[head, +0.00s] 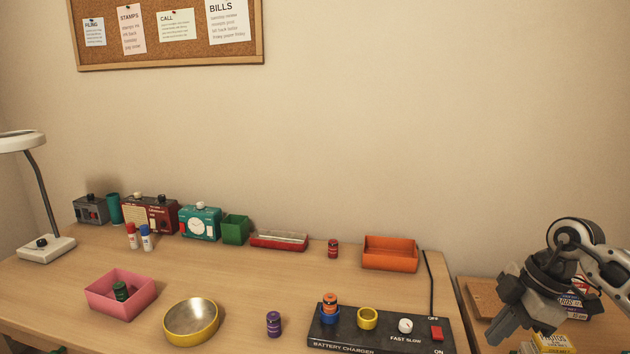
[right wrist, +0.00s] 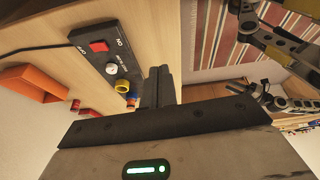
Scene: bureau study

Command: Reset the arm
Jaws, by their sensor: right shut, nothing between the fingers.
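My right gripper (head: 497,332) hangs at the right of the head view, beside the right end of the battery charger and apart from it. In the right wrist view its fingers (right wrist: 158,88) are together with nothing between them. My left gripper does not show in the head view. Grey arm parts, likely of my left arm, show at the upper right of the right wrist view, too unclear to tell its jaws.
The black battery charger (head: 385,334) holds an orange-topped battery (head: 330,301). A purple battery (head: 274,324), yellow bowl (head: 191,321), pink bin (head: 149,304) and orange tray (head: 390,254) are on the desk. Boxes (head: 572,301) lie on a lower surface around my right gripper.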

